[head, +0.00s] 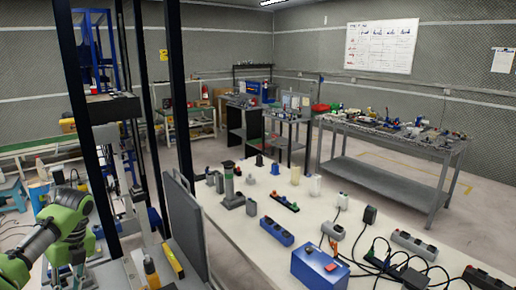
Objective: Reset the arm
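A green and grey arm, my left one (62,225), enters at the lower left and bends downward beside the dark upright posts. Its gripper does not show. My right arm and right gripper are out of view. No gripper is seen touching any object.
A long white table (252,232) holds a blue box (320,268), power strips (414,245), grey cylinders and black cables. Dark posts (178,100) and a grey panel (186,228) stand left of it. A metal workbench (390,178) stands behind, with open floor between.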

